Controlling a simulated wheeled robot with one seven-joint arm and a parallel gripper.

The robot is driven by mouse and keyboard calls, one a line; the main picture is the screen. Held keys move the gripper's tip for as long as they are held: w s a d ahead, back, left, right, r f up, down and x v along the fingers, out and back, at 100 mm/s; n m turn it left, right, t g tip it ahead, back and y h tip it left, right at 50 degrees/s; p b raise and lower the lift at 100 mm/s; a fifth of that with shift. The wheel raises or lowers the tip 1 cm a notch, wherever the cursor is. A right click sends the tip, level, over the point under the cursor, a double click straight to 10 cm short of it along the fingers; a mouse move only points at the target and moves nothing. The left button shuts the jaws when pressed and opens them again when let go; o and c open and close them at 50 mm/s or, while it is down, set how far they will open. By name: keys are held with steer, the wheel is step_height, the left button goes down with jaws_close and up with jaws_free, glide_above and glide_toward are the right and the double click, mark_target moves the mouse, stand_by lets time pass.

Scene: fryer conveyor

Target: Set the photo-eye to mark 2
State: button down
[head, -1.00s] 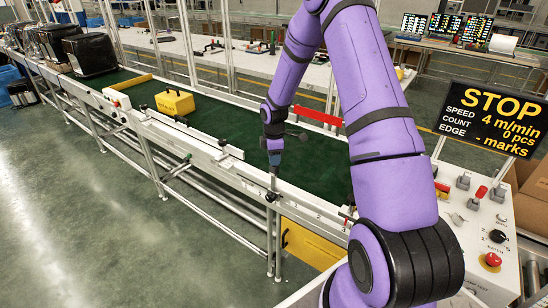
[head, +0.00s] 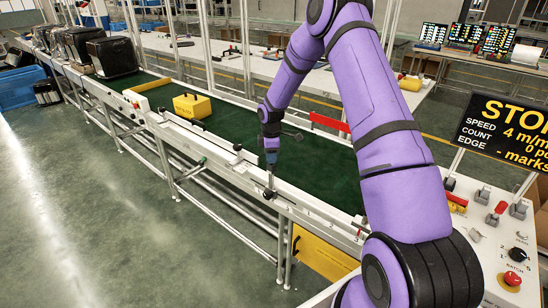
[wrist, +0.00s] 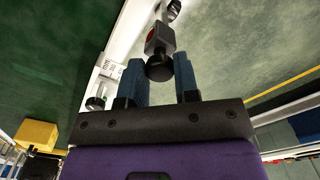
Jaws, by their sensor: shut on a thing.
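The photo-eye is a small grey block with a red spot and a black knob (wrist: 160,68) in the wrist view. In the head view it is a small dark fitting (head: 268,194) on the front rail (head: 315,212) of the conveyor. My gripper (head: 271,168) points down onto it from above. In the wrist view its two blue fingers (wrist: 160,82) stand either side of the black knob and are shut on it. A white scale plate with dark marks (wrist: 108,68) lies beside it; its numbers are too small to read.
A yellow box (head: 192,106) sits on the green belt (head: 225,122). The control panel (head: 482,255) with a red button stands at the right. Dark bins (head: 112,56) stand at the far left end.

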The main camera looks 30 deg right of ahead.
steer(key=c, duration=0.9)
jaws_free()
steer(key=shift+o, duration=0.2)
step_height(320, 180, up, 11)
